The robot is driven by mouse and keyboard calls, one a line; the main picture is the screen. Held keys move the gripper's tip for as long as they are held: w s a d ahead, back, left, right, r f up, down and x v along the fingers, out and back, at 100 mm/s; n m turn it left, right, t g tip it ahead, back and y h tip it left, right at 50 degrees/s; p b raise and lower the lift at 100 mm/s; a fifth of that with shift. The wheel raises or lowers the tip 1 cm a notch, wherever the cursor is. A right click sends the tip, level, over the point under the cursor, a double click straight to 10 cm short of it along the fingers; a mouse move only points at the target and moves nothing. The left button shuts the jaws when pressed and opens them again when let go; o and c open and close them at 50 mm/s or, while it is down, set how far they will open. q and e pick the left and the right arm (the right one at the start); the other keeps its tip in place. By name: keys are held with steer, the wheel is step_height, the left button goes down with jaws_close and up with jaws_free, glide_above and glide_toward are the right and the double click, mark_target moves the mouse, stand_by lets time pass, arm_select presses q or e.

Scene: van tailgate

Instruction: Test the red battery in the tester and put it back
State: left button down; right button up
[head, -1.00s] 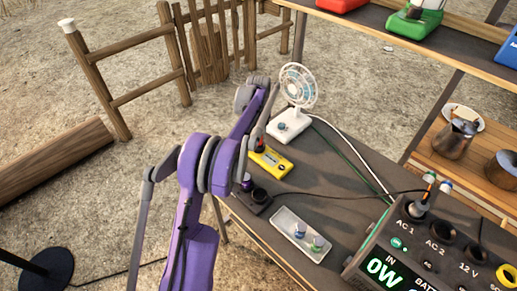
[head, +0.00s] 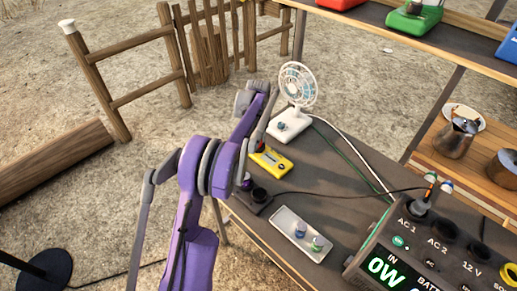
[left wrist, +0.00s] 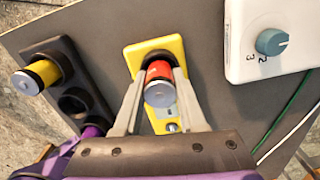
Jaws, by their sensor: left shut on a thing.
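The red battery (left wrist: 159,71) stands with its silver end towards the camera in the left wrist view. My left gripper (left wrist: 160,78) is shut on it, one finger on each side. The battery is at the upper end of the yellow tester (left wrist: 171,47); whether it is seated in it or just above is hard to tell. The tester also shows in the head view (head: 275,161), where my arm largely hides the battery. A dark holder (left wrist: 62,73) left of the tester has a yellow battery (left wrist: 36,77), an empty round socket and something purple at its near end. My right gripper is not in view.
A white fan (head: 290,122) stands behind the tester, its cables crossing the table. A pale tray (head: 288,245) with small blue and green items lies in front. A power station (head: 400,262) reading 0W stands at the right. Shelves are beyond it.

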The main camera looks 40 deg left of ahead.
arm_select(q)
steer(key=shift+s+d+f, duration=0.1)
steer(key=shift+d+f, duration=0.2)
steer(key=shift+f, duration=0.3)
steer(key=shift+c, duration=2.1)
jaws_free()
steer(key=shift+r, duration=0.45)
steer(key=r+p, duration=0.1)
steer(key=r, duration=1)
steer(key=shift+a+r, duration=0.1)
steer(key=shift+a, duration=0.1)
